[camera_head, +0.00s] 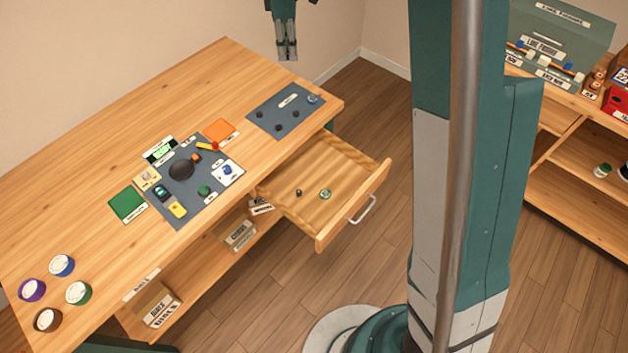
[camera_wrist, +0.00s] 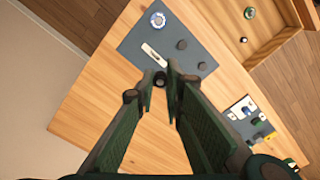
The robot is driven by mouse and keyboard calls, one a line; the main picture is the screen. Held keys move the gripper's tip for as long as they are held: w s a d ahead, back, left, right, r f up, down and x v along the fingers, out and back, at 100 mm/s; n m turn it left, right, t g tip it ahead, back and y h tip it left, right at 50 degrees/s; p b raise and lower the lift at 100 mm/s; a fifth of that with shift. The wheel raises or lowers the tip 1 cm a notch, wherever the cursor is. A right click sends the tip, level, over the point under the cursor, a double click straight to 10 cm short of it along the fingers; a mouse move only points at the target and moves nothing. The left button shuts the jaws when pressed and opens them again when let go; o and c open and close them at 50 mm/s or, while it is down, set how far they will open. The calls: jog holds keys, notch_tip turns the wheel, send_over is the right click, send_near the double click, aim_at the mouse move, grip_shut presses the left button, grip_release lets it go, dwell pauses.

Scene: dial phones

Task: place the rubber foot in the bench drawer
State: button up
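Several small dark round pieces, which look like rubber feet, lie on a blue-grey mat (camera_head: 262,103) at the bench's right end. One dark piece (camera_head: 278,127) is near the mat's front edge; another dark piece (camera_wrist: 182,45) shows in the wrist view. My gripper (camera_head: 287,56) is above and behind the mat. In the wrist view my gripper (camera_wrist: 160,72) is open, with a gap between its fingertips and a dark piece (camera_wrist: 160,80) seen below through it. The bench drawer (camera_head: 345,217) is pulled open, holding a small dark piece (camera_head: 298,192) and a green-and-white round item (camera_head: 325,194).
A white label (camera_head: 288,100) and a blue-white round item (camera_head: 313,99) lie on the mat. A second mat (camera_head: 178,212) with phone parts lies mid-bench. Several round tubs (camera_head: 62,265) stand at the left.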

jog(key=s+d+f+b, duration=0.1)
jog(key=s+d+f, duration=0.1)
jog(key=s+d, duration=0.85)
jog(key=b, duration=0.1)
send_over(344, 172)
notch_tip(344, 172, down, 3)
notch_tip(344, 172, down, 18)
jog(key=shift+n, duration=0.3)
jog(key=shift+f, duration=0.15)
jog(key=shift+w+f+b, duration=0.1)
jog(key=shift+f+b, duration=0.7)
jog(key=shift+f, duration=2.2)
jog(key=shift+f+b, duration=0.55)
jog(key=shift+f, duration=1.35)
jog(key=shift+f, duration=0.15)
